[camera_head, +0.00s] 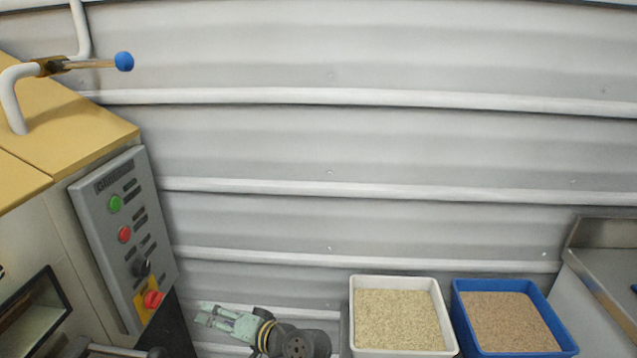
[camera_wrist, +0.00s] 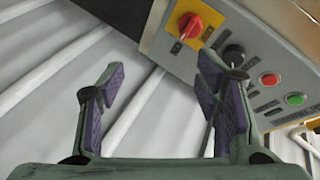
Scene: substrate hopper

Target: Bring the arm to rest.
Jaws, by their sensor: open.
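My gripper (camera_head: 211,315) is at the bottom of the head view, pointing left, with my arm running off to the right behind it. In the wrist view my gripper (camera_wrist: 160,88) has its two purple-padded fingers spread wide apart, with nothing between them. Its fingers point toward the lower part of a grey control panel (camera_head: 112,235), which also shows at the upper right of the wrist view (camera_wrist: 290,55). The gripper looks close to the panel, but I cannot tell the exact gap.
The panel has a red knob on yellow (camera_head: 152,299), a black knob (camera_head: 141,267), a red button (camera_head: 124,234) and a green button (camera_head: 115,203). A blue-tipped lever (camera_head: 123,61) stands above. A white tray (camera_head: 438,290) and a blue tray (camera_head: 567,336) hold granules. A corrugated wall (camera_head: 350,145) stands behind.

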